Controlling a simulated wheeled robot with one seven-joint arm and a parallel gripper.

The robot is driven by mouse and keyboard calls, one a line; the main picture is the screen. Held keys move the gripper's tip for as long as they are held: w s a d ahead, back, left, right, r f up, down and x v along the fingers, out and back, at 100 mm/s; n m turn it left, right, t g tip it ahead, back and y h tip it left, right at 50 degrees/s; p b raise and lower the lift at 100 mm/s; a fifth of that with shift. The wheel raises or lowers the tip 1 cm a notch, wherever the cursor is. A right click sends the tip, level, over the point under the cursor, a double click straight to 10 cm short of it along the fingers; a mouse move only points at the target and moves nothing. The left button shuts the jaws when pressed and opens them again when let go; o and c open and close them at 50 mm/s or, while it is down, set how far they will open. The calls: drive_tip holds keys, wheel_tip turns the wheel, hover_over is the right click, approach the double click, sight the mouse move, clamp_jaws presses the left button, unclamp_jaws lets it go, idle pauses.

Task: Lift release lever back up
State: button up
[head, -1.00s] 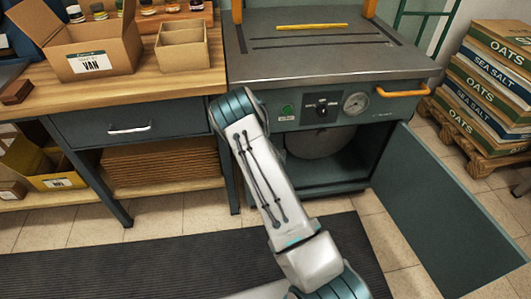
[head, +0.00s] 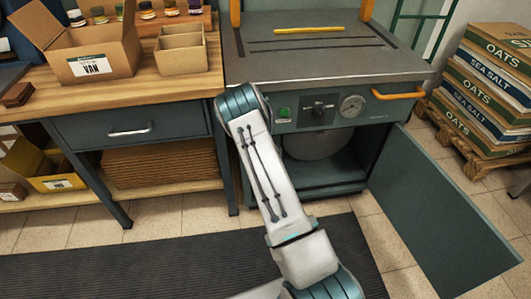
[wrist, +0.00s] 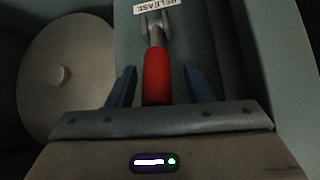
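In the wrist view, the release lever has a red grip (wrist: 157,78) and a grey metal fork (wrist: 155,22) at its upper end. A white RELEASE label (wrist: 156,6) sits above the fork. My gripper (wrist: 161,82) is open, with one dark finger on each side of the red grip. A gap shows between each finger and the grip, so nothing is clamped. In the head view the lever and my gripper are hidden behind my arm and inside the machine's open cabinet (head: 345,180).
A pale round drum (wrist: 68,75) stands left of the lever; a cabinet wall (wrist: 288,60) is close on the right. The teal cabinet door (head: 440,215) hangs open to the right. A wooden workbench (head: 110,100) stands left, and stacked sacks (head: 490,90) stand far right.

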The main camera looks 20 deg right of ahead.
drive_tip(key=shift+d, duration=0.1)
drive_tip(key=shift+s+r, duration=0.1)
drive_tip(key=shift+r, duration=0.1)
drive_tip(key=p+v, duration=0.2)
drive_tip(key=v, duration=1.1)
drive_tip(key=shift+s, duration=0.2)
